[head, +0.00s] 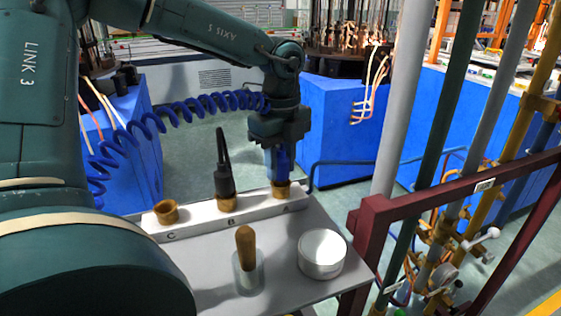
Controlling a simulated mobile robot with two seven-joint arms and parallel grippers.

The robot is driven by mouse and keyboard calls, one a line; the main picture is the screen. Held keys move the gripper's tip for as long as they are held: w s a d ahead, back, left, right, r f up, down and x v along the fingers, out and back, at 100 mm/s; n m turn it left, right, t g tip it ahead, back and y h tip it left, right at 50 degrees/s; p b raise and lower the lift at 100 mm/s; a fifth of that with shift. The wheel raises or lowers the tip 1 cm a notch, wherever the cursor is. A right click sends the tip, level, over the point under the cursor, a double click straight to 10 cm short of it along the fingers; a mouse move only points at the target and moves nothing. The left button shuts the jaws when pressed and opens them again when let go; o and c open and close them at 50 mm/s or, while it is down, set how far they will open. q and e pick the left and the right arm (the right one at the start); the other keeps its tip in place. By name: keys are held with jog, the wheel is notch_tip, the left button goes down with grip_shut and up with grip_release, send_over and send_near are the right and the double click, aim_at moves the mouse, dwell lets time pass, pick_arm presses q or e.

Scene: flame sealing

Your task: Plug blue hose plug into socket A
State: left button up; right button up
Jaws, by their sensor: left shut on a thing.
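A white socket strip (243,212) lies along the back of the grey table. It has brass sockets marked C, B and A from left to right. My left gripper (279,155) points down over socket A (281,189) and is shut on the blue hose plug (279,165). The plug is upright, with its lower end at the socket's mouth. I cannot tell how deep it sits. The coiled blue hose (190,108) runs left from my arm. A black plug (224,178) stands in socket B. Socket C (166,211) is empty. My right gripper is not in view.
On the grey table (200,265) stand a wooden-handled tool in a clear holder (248,265) and a white round tin (321,254). A dark red frame (375,215) and several pipes rise at the right. Blue machine housings (340,125) stand behind.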

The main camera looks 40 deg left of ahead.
pick_arm(q)
jog(key=shift+f, duration=0.15)
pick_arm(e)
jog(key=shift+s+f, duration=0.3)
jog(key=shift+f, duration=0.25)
pick_arm(q)
jog(key=o, duration=1.1)
jog(key=shift+r+p, duration=1.8)
jog(key=shift+r, duration=1.8)
jog(key=shift+r+p, duration=0.5)
jog(key=shift+r, duration=0.4)
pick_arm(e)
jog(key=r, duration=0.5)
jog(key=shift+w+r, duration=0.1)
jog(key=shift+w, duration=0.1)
pick_arm(q)
jog(key=shift+r, duration=0.1)
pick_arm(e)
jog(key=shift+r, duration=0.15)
